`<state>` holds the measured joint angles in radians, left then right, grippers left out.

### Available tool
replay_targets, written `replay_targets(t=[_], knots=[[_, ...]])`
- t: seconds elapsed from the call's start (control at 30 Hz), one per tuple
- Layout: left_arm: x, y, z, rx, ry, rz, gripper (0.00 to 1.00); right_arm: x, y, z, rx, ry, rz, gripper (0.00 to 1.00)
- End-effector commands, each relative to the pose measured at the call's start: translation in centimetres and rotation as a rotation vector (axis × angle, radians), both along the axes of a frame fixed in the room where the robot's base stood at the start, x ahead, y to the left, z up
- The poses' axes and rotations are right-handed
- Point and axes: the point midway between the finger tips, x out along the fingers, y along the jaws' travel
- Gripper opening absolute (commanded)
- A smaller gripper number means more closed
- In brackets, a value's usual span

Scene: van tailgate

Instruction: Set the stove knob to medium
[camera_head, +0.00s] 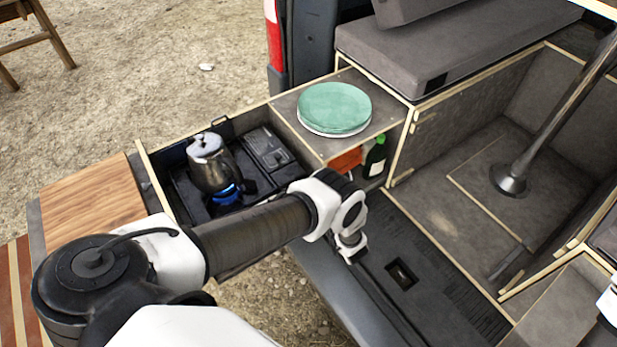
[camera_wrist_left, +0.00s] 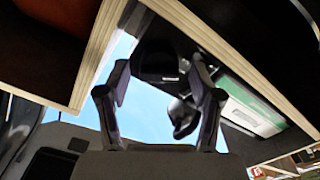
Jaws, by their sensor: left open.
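The dark camping stove (camera_head: 268,150) sits in the pull-out drawer on the left side of the van. A metal kettle (camera_head: 210,165) stands on its burner, with a blue flame (camera_head: 228,190) under it. I cannot make out the stove knob in the head view; my left arm covers part of the drawer front. My left gripper's fingers are hidden in the head view. In the left wrist view the left gripper (camera_wrist_left: 160,70) is open. A dark rounded shape (camera_wrist_left: 160,58) shows between the fingers; I cannot tell whether it is the knob or whether they touch.
Green and white plates (camera_head: 335,108) sit on the counter right of the stove. A dark bottle (camera_head: 375,158) and an orange item (camera_head: 345,160) stand beneath it. A wooden board (camera_head: 92,200) lies left of the stove. A metal post (camera_head: 560,110) rises from the van floor.

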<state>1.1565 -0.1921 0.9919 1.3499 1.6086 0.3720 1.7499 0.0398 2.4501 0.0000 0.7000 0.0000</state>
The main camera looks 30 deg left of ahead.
Motion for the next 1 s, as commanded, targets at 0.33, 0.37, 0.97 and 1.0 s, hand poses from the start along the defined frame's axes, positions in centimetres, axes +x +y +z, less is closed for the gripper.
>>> replay_targets(t=[0.33,0.37,0.97,1.0], knots=[[0.0,0.0,0.0,0.000,-0.001,0.001,0.06,0.0,0.0,0.0,0.000,0.000,0.000,0.00],[0.0,0.0,0.0,0.001,0.000,0.001,0.06,0.0,0.0,0.0,0.000,0.000,0.000,0.00],[0.1,0.0,-0.3,0.087,0.203,0.002,0.06,0.0,0.0,-3.1,0.000,0.000,0.000,0.00],[0.1,0.0,-0.3,0.100,0.235,0.001,0.06,0.0,0.0,-3.5,0.000,0.000,0.000,0.00]])
